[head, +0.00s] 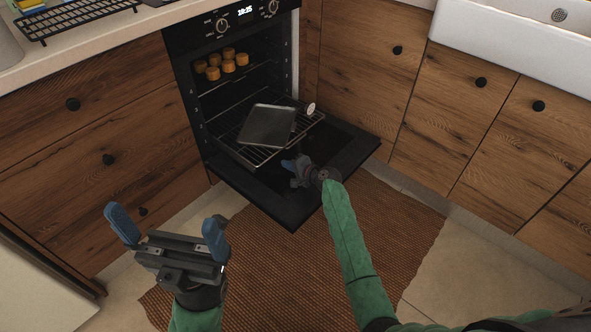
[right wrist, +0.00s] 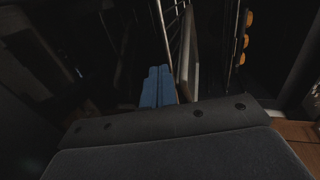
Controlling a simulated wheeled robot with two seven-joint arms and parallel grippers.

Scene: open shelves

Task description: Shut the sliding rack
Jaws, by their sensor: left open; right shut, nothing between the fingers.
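The sliding rack (head: 258,153) is a wire rack in the oven (head: 240,110), pulled part way out over the lowered oven door (head: 335,150). A grey baking tray (head: 267,125) lies on the rack. My right gripper (head: 287,164) is shut and empty at the rack's front edge; I cannot tell whether it touches. In the right wrist view its blue fingertips (right wrist: 158,86) are together, close to the rack's metal bars (right wrist: 190,50). My left gripper (head: 168,228) is open and empty, low in front of the left drawers, away from the rack.
Several round orange-brown items (head: 228,61) sit on a higher level in the oven. A white round dial (head: 311,108) stands near the rack's right side. Wooden drawers (head: 75,150) and cabinets (head: 480,90) flank the oven. A brown rug (head: 270,270) covers the floor in front.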

